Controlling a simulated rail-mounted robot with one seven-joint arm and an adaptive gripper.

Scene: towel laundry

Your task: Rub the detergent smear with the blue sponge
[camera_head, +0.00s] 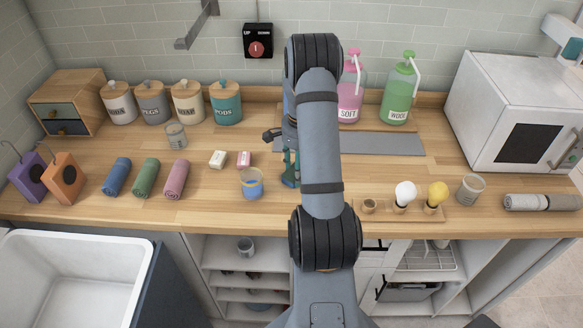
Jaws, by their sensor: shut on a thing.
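My gripper (290,168) is just left of my arm's forearm, low over the middle of the wooden counter, and partly hidden by the arm. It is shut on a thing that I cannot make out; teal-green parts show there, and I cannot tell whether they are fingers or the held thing. No blue sponge can be clearly picked out. A grey mat (385,144) lies behind and right of my arm, its left part covered by the arm. I see no detergent smear on the visible counter or mat; the arm hides part of both.
Pink (349,100) and green (397,97) pump bottles stand behind the mat. A tray with bulbs (385,211) sits at front right.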

